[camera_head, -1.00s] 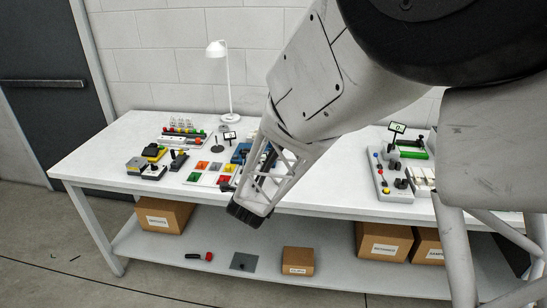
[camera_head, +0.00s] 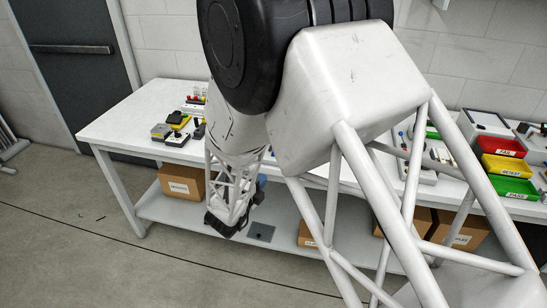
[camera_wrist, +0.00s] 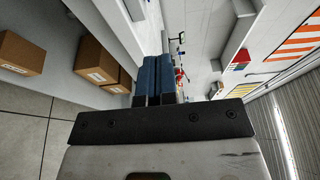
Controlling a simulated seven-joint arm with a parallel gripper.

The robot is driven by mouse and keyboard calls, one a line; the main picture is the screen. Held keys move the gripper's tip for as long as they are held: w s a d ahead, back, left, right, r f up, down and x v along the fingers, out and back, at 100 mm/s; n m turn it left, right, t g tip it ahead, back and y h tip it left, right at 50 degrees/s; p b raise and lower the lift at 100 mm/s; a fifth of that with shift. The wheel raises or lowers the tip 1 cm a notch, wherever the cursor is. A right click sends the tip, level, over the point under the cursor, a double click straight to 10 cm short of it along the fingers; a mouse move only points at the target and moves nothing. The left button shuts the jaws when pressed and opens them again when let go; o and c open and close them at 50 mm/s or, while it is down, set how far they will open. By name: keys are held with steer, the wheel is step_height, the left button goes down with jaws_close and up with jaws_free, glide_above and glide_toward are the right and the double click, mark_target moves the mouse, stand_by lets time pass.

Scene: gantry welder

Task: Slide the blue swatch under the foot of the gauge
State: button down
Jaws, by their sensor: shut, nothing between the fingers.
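My gripper (camera_wrist: 157,62) shows in the wrist view as two blue fingers side by side, shut with nothing between them. They point along the front of the workbench. In the head view the end of my arm hangs low, in front of the bench's front edge and above the lower shelf. I cannot make out the blue swatch in either current view. I cannot identify the gauge or its foot; my arm covers the middle of the bench top in the head view, and the bench items in the wrist view are too small to tell.
The white workbench (camera_head: 122,124) has yellow and black fixtures (camera_head: 174,130) at its left. Red, yellow and green bins (camera_head: 503,167) stand at the right. Cardboard boxes (camera_head: 181,184) and a grey plate (camera_head: 261,232) are on the lower shelf. Open floor lies in front.

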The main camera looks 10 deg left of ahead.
mark_target(273, 158)
steer(key=x, duration=0.9)
steer(key=shift+w+d, duration=0.2)
steer(key=shift+w+a, duration=0.25)
steer(key=shift+w, duration=0.35)
steer(key=shift+w+a, duration=0.2)
steer(key=shift+w, duration=0.45)
steer(key=shift+w+a, duration=0.45)
steer(key=shift+w, duration=0.35)
steer(key=shift+w+a, duration=0.4)
steer(key=shift+w, duration=0.45)
steer(key=shift+d, duration=0.1)
